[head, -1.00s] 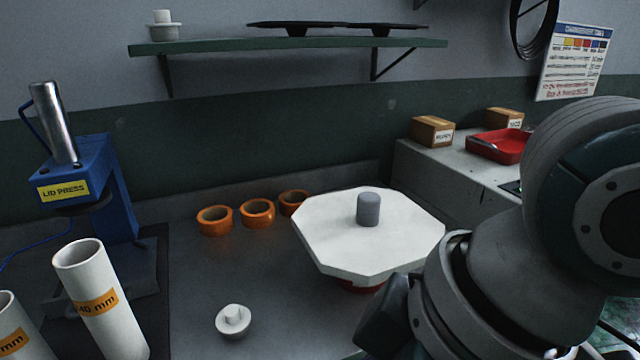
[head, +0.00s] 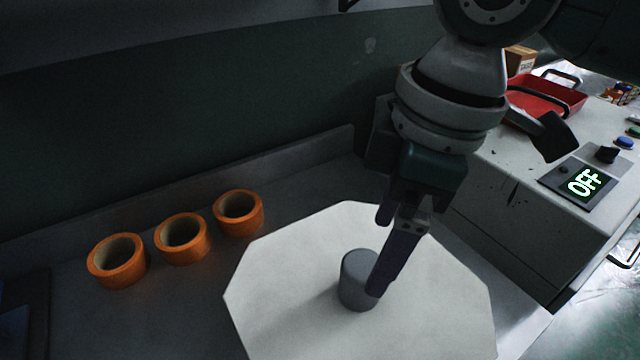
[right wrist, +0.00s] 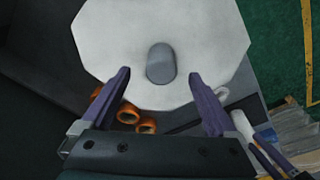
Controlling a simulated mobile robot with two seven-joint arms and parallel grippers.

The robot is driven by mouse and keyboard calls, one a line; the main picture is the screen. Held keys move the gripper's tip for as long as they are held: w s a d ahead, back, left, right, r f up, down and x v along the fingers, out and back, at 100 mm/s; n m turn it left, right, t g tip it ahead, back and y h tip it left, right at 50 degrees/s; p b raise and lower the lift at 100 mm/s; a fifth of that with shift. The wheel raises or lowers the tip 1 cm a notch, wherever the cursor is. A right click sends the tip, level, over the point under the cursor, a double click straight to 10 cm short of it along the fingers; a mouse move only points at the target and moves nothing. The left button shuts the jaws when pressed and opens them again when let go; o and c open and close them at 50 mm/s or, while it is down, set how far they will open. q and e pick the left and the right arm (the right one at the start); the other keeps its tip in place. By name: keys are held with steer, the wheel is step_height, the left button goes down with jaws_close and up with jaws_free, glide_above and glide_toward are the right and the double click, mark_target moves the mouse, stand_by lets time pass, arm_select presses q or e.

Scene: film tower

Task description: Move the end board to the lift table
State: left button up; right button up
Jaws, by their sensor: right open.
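The end board (head: 290,290) is a white octagonal plate with a grey cylindrical knob (head: 352,278) standing at its middle. It fills the lower centre of the head view, and the board also shows in the right wrist view (right wrist: 115,40). My right gripper (head: 380,255) is over the board, its fingers pointing down at the knob. In the right wrist view, the open fingers (right wrist: 165,82) are apart, with the knob (right wrist: 161,63) ahead between them and not gripped. I cannot identify the lift table in these frames.
Three orange rings (head: 182,238) stand on the bench left of the board. A low ledge and the dark wall run behind the board.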

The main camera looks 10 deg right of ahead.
mark_target(365, 264)
steer(key=f, duration=0.2)
steer(key=a+f, duration=0.1)
steer(key=f, duration=0.2)
steer(key=shift+w+a+f, duration=0.2)
steer(key=shift+a+f, duration=0.1)
jaws_close()
stand_by(0.5)
stand_by(0.3)
